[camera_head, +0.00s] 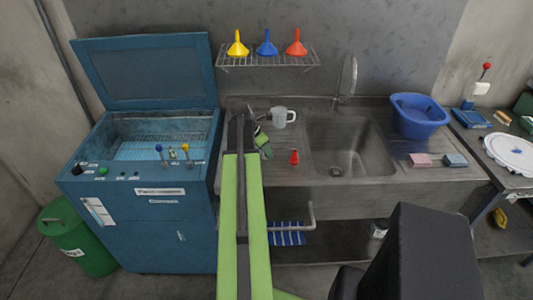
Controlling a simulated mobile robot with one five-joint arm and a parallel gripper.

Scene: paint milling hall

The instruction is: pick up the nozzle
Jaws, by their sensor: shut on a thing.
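My gripper (262,133) is at the far end of my green arm, over the left part of the sink counter. It is small in view and partly hidden behind the arm. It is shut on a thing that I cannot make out. I cannot tell whether this is the nozzle. A small red, cone-shaped piece (294,158) stands upright on the counter, right of my gripper and apart from it. It may be a nozzle, but I cannot be sure.
A light jug (284,118) stands close right of my gripper. The sink basin (350,145) and blue tub (418,116) are further right. A wire rack (270,62) holds funnels above. The open blue machine (140,210) is left. Pink (419,160) and blue-grey blocks (455,160) lie right.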

